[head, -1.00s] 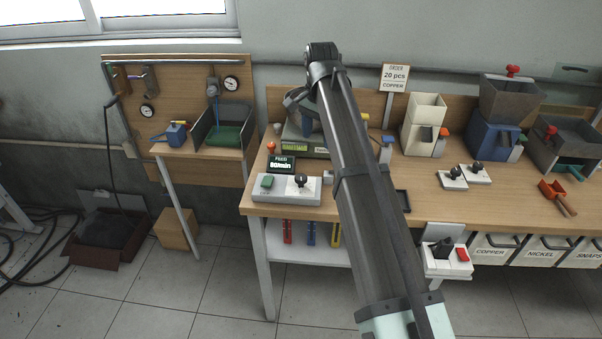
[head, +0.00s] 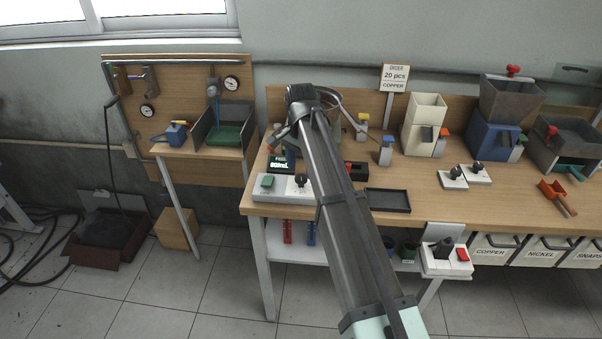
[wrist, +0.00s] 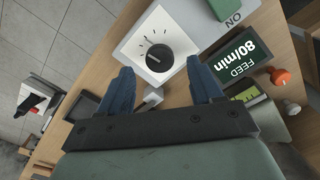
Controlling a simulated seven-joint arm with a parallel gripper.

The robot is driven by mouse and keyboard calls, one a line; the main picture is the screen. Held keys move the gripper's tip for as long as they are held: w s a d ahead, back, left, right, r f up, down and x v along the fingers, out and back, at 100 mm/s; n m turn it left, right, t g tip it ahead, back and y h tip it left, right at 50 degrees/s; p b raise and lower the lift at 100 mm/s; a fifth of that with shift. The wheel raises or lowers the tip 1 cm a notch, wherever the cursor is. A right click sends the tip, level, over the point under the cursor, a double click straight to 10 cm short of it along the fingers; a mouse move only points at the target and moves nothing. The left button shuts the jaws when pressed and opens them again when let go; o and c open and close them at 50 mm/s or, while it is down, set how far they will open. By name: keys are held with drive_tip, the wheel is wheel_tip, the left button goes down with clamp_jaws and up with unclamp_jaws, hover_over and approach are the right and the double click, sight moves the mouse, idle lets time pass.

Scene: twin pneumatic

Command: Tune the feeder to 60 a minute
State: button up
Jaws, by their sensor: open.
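The feeder control box (head: 284,193) is white, with a black knob (head: 301,180) and a green button (head: 267,180), at the bench's left front. In the wrist view the knob (wrist: 158,58) sits on a white dial face with tick marks, its pointer on the dial. The display (wrist: 249,48) reads FEED 80/min; it also shows behind the box in the head view (head: 281,163). My gripper (wrist: 160,68) is open, its two blue fingers apart on either side of the knob's near side, with nothing between them. Contact with the knob cannot be told.
An orange knob (wrist: 280,76) stands beside the display. A black tray (head: 388,201) lies to the right of the box, with a black and red block (head: 356,171) behind it. A cream hopper (head: 424,125) and blue feeder (head: 492,135) stand farther right. An order sign (head: 394,78) reads 20 pcs copper.

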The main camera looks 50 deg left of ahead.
sight(301, 176)
drive_tip(key=shift+f, duration=1.65)
drive_tip(key=c, duration=1.1)
drive_tip(key=shift+o, duration=0.2)
drive_tip(key=shift+n, duration=0.3)
drive_tip(key=n, duration=0.4)
drive_tip(key=shift+n, duration=2.6)
